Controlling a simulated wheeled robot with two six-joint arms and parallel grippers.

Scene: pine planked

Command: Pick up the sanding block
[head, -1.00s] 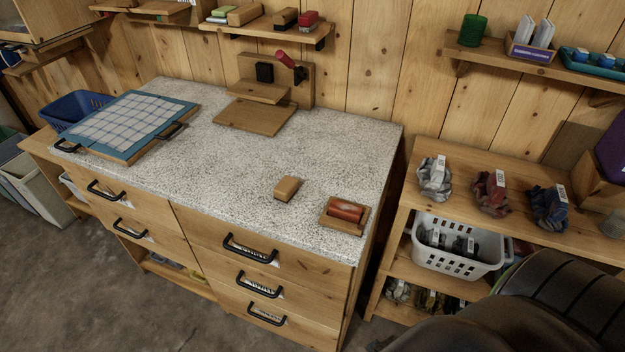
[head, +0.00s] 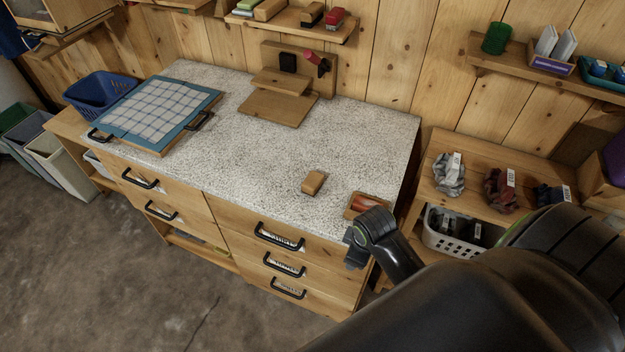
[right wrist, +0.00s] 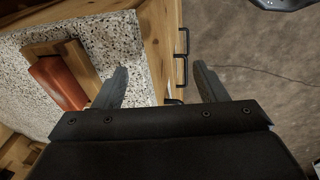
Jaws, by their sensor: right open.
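A small tan block (head: 313,182), which looks like the sanding block, lies on the speckled countertop (head: 230,140) near its front edge. To its right, an orange-red block sits in a wooden tray (head: 352,208) at the counter's front right corner. My right gripper (head: 358,248) is in front of that corner, partly hiding the tray. In the right wrist view its fingers are spread and empty (right wrist: 162,84); the orange-red block (right wrist: 58,82) lies left of them. The tan block is not visible there. My left gripper is out of view.
Drawers with black handles (head: 278,236) front the counter. A wooden stand (head: 290,85) and a cloth-covered board (head: 160,112) stand further back and left. A shelf (head: 300,27) holds several blocks. A lower shelf unit (head: 470,165) stands right. The counter's middle is clear.

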